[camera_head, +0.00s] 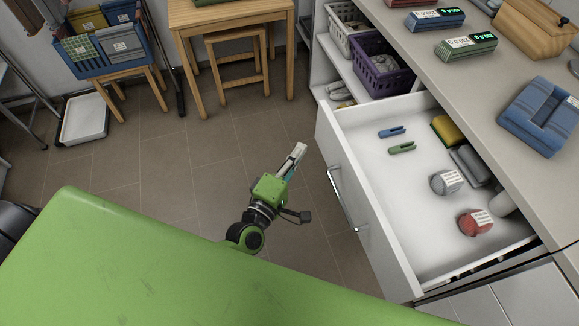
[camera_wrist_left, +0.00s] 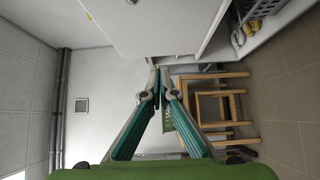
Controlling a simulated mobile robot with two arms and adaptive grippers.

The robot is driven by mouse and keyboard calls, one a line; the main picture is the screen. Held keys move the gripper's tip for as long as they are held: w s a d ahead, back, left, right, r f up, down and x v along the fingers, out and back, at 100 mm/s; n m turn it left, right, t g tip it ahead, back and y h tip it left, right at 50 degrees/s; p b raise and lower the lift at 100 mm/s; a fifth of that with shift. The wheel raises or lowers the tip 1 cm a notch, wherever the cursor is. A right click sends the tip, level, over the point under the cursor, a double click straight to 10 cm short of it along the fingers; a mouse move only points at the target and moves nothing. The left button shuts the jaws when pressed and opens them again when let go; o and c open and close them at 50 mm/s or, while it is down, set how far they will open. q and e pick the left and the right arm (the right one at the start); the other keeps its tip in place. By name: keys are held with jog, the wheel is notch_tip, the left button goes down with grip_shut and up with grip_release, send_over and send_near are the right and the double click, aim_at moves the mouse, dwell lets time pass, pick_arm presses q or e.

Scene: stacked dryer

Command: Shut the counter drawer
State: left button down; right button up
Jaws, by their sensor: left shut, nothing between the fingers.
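The white counter drawer (camera_head: 390,205) is pulled well out from under the counter (camera_head: 480,95) in the head view. Its front panel (camera_head: 352,190) faces left and carries a metal bar handle (camera_head: 341,197). Inside lie a blue clip, a green clip, a grey ball, a red ball and a yellow item. My left gripper (camera_head: 298,152) is shut and empty, left of the drawer front and apart from it. In the left wrist view the closed fingertips (camera_wrist_left: 157,68) show just below a white panel (camera_wrist_left: 150,25). My right gripper is not in view.
A shelf with a white basket (camera_head: 353,30) and a purple basket (camera_head: 380,70) stands beyond the drawer. Wooden tables (camera_head: 230,15) and a blue crate (camera_head: 105,45) are at the back left. Tiled floor (camera_head: 180,160) left of the drawer is free.

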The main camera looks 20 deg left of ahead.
aim_at(323, 134)
pick_arm(q)
jog(key=w+d, duration=0.2)
jog(key=w, duration=0.1)
jog(key=shift+w+d, duration=0.5)
jog(key=shift+d, duration=0.25)
